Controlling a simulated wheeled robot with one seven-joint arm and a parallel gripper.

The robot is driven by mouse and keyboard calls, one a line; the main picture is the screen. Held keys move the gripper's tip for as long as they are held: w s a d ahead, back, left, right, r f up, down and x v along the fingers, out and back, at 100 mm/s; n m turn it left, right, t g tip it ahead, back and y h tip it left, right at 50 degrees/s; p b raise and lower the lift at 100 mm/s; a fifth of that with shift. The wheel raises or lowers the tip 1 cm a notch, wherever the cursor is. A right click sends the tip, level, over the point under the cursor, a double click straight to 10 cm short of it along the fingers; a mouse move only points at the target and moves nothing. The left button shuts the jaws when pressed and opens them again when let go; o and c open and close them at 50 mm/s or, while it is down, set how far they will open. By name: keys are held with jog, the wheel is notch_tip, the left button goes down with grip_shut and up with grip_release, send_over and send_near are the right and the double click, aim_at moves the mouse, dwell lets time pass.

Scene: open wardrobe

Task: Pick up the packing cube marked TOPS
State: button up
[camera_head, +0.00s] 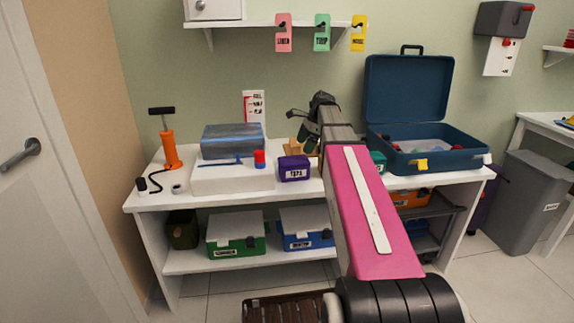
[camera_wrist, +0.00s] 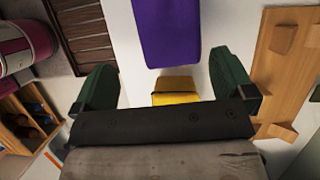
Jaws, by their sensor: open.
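A purple packing cube (camera_head: 294,169) with a white label sits on the white bench top, right of a white box; I cannot read its label for sure. A purple block, seemingly the same cube, shows at the top of the wrist view (camera_wrist: 166,30). A teal cube (camera_head: 377,161) is partly hidden behind my arm. A yellow item (camera_wrist: 175,91) shows between my fingers in the wrist view, apart from both. My gripper (camera_head: 307,135) is above the bench, behind and right of the purple cube. In the wrist view my gripper (camera_wrist: 163,65) is open and empty, its green fingers wide apart.
An open blue suitcase (camera_head: 410,92) stands at the right. A white box with a clear blue-grey case (camera_head: 232,141) and an orange pump (camera_head: 168,140) are at the left. A wooden rack (camera_wrist: 287,65) lies beside my right finger. Lidded boxes (camera_head: 236,233) fill the lower shelf.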

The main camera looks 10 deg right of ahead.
aim_at(295, 159)
jog(key=shift+w+a, duration=0.2)
jog(key=shift+w, duration=0.15)
jog(key=shift+w+a+f, duration=0.1)
jog(key=shift+w+f, duration=0.05)
jog(key=shift+f, duration=0.05)
jog(key=shift+a+x, duration=0.2)
jog(key=shift+x, duration=4.95)
jog(key=shift+w, duration=0.1)
jog(key=c, duration=0.8)
